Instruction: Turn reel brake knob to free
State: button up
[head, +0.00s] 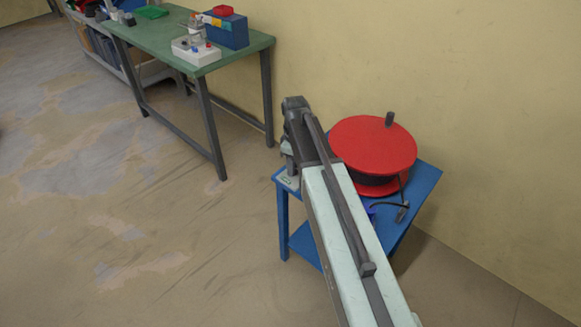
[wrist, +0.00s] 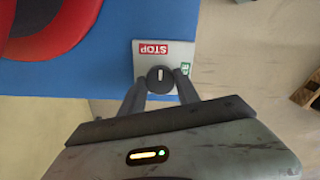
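The brake knob (wrist: 160,80) is a small dark round knob with a pale pointer line, on a light plate (wrist: 147,48) at the edge of the blue stand. A red STOP label (wrist: 153,48) lies beyond the knob, and a small green label (wrist: 186,68) is to its right. The pointer line runs up toward the STOP label. My gripper (wrist: 160,84) is open, its two dark fingers on either side of the knob; whether they touch it I cannot tell. In the head view my gripper (head: 289,168) is over the plate's corner and hides the knob.
A red reel (head: 372,145) with an upright handle stands on the blue stand (head: 425,185), right of my arm. A dark cable end lies beside it. A green workbench (head: 160,35) with boxes stands further back left. The floor at left is clear.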

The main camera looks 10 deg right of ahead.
grip_shut()
jog(key=shift+a, duration=0.4)
jog(key=shift+d, duration=0.25)
jog(key=shift+s+d+m, duration=0.1)
jog(key=shift+m, duration=0.4)
jog(key=m, duration=0.6)
jog(key=shift+m, duration=0.3)
jog(key=m, duration=0.5)
jog(key=shift+m, duration=0.3)
jog(key=m, duration=0.4)
jog(key=shift+m, duration=0.3)
